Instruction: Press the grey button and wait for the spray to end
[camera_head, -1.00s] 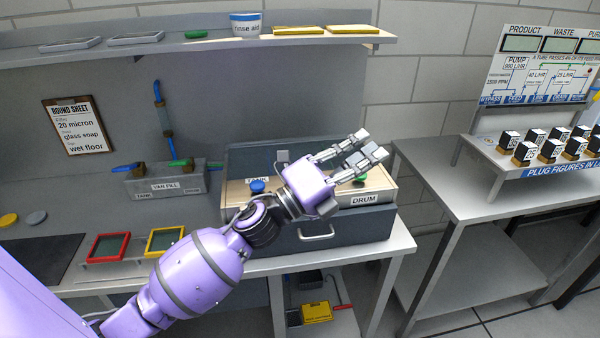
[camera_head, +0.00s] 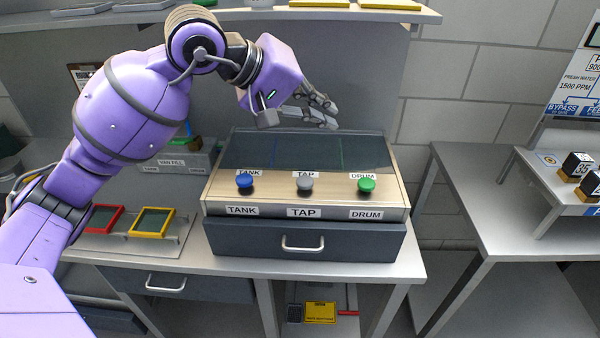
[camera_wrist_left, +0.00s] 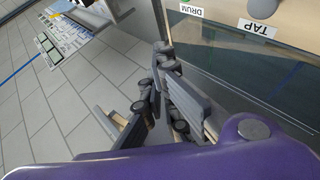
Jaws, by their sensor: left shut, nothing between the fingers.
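The grey button (camera_head: 305,182) stands in the middle of the control box's wooden panel, behind the label TAP. A blue button (camera_head: 245,182), labelled TANK, is to its left, and a green button (camera_head: 366,184), labelled DRUM, is to its right. My left gripper (camera_head: 330,118) is shut and empty, raised above the dark back part of the box, behind the buttons and apart from them. In the left wrist view, its fingers (camera_wrist_left: 160,82) show beside the box, and the grey button (camera_wrist_left: 291,9) is partly cut off at the top. No spray is visible. My right gripper is out of view.
The control box (camera_head: 305,238) has a drawer with a handle and sits on a metal bench. Red (camera_head: 102,219) and yellow (camera_head: 153,222) frames lie to its left. A shelf runs above, near my raised arm. A second table (camera_head: 480,195) stands at right.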

